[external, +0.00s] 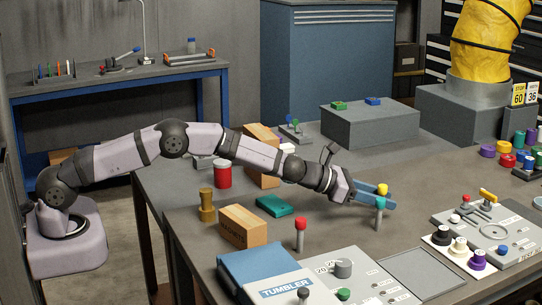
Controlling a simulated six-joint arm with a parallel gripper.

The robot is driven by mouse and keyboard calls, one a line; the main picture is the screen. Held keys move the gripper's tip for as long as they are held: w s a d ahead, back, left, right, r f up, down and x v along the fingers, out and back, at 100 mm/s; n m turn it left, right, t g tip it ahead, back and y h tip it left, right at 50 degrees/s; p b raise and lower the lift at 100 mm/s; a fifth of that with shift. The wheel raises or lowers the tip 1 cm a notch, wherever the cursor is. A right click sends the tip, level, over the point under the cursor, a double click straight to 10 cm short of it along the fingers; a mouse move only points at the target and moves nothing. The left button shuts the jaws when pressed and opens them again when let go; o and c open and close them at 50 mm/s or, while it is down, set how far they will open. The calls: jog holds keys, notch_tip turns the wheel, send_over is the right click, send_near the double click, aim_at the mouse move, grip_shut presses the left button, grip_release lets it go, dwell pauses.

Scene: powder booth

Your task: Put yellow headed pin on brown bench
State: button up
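The yellow headed pin (382,189) shows only its yellow head, at my gripper's blue fingertips (376,194). Its lower part is hidden behind the nearer finger. The fingers reach low over the large table, one on the far side of the head and one on the near side. I cannot tell whether they touch the pin or whether it stands on the table. A teal headed pin (380,212) stands upright just in front of the fingers. No bench is plainly brown; the large table (350,235) has a grey-brown top, and a dark-topped bench (120,75) with blue legs stands at the back left.
A red headed pin (300,235) stands left of my gripper. A knob panel (490,232) is at the right, and a grey block (370,126) is behind. Bare tabletop lies between them.

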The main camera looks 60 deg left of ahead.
grip_shut()
jog(key=shift+r, duration=0.15)
notch_tip(320, 180, up, 10)
jog(key=p, duration=0.4)
